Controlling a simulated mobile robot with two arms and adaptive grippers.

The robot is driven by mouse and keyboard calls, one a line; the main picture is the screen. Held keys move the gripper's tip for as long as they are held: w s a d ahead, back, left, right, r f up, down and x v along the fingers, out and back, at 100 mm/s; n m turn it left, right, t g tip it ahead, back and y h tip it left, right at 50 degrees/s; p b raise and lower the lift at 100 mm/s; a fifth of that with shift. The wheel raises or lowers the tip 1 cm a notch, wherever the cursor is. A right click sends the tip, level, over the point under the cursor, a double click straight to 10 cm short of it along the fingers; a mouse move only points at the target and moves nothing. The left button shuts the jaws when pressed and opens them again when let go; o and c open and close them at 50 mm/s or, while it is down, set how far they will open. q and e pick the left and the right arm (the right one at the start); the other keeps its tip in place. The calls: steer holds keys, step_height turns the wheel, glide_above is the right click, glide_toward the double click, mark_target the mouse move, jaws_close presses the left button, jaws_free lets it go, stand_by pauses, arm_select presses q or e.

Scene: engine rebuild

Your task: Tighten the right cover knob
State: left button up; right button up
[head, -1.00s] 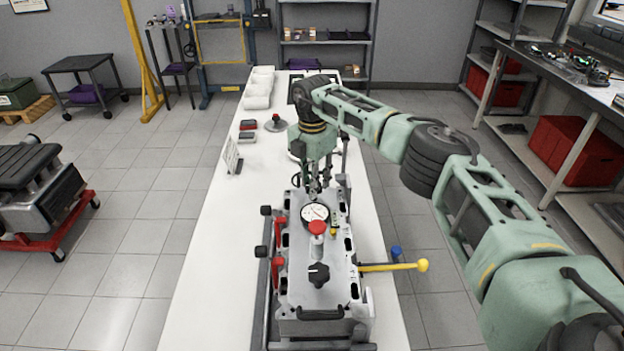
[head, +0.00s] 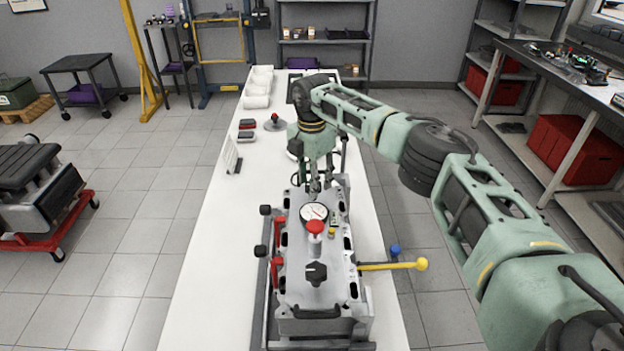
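The engine block with its grey cover (head: 295,258) lies lengthwise on the white table. A black star-shaped knob (head: 316,273) sits on the near part of the cover. A red-capped post (head: 315,228) and a round white-faced gauge (head: 313,212) stand farther back on it. My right gripper (head: 315,188) points down over the far end of the cover, just behind the gauge. Its fingers are small and partly hidden, so I cannot tell whether they are open or shut. Any knob beneath them is hidden. My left gripper is out of view.
A yellow-knobbed lever (head: 421,264) sticks out to the right of the block, near a blue knob (head: 395,251). Red handles (head: 277,275) line its left side. A small stand-up card (head: 232,157) is on the table. The table's left strip is mostly clear.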

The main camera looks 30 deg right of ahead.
step_height(320, 180, up, 12)
stand_by(0.6)
steer(key=shift+f, duration=0.15)
stand_by(0.4)
